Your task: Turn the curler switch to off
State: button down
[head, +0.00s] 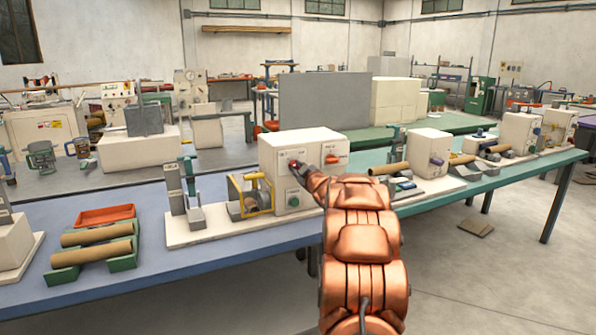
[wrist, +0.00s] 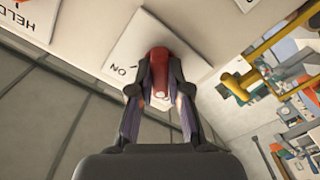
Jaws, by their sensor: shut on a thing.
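The curler machine is a cream box (head: 272,150) on a pale base on the bench. A red switch knob (head: 293,164) sits on its front face, upper left. My gripper (head: 301,169) reaches this knob from the front right. In the wrist view my gripper (wrist: 160,90) has its two fingers on either side of the red knob (wrist: 158,62), shut on it. The knob stands on a white label plate (wrist: 125,45) where "ON" can be read. The fingers hide part of the knob and plate, so I cannot tell its exact setting.
A second, orange-red knob (head: 332,159) is close to the right on the same face. A green button (head: 293,198) is below. A yellow frame (head: 262,190) with a roller stands to the left. Another cream machine (head: 427,150) stands farther right.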

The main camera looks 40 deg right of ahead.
jog(key=c, duration=1.1)
grip_release()
jog(key=shift+v, duration=6)
